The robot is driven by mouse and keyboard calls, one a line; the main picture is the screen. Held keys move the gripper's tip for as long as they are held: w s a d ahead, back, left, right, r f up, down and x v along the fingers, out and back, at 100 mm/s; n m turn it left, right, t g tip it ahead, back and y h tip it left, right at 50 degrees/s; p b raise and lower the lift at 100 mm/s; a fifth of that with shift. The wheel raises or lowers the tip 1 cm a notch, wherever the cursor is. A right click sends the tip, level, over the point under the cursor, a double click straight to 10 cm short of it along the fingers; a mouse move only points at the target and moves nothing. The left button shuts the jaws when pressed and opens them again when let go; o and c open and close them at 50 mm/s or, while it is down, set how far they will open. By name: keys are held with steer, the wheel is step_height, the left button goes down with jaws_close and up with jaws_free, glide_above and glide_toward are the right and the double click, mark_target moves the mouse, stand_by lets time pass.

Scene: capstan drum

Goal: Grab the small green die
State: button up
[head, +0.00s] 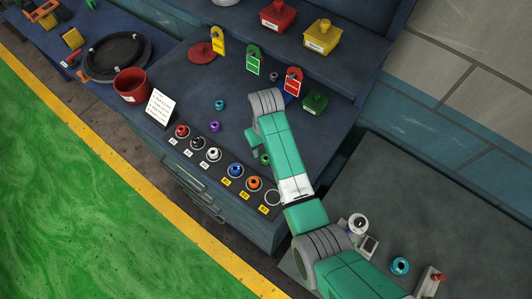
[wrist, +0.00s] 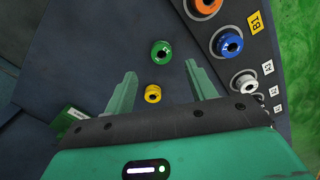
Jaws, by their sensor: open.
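The small green die (wrist: 161,50) is a short round piece with a dark hole, lying on the dark bench top. It also shows in the head view (head: 265,159), beside my arm and partly hidden by it. My gripper (wrist: 160,69) is open and empty, with one finger on each side in the wrist view. The green die appears just beyond the fingertips, between their lines. A smaller yellow die (wrist: 153,94) lies nearer, between the fingers as seen. The height of the fingers above the bench is hard to tell.
A row of seated dies, including blue (wrist: 228,42) and orange (wrist: 206,4), runs close to the right finger. Teal (head: 219,105) and purple (head: 214,127) dies lie loose on the bench. A sign (head: 159,106) and red bucket (head: 131,85) stand left; a shelf lies behind.

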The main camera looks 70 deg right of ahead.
steer(key=f, duration=0.6)
steer(key=shift+a+f, duration=0.1)
steer(key=shift+a, duration=0.15)
steer(key=c, duration=1.2)
steer(key=shift+o, duration=0.2)
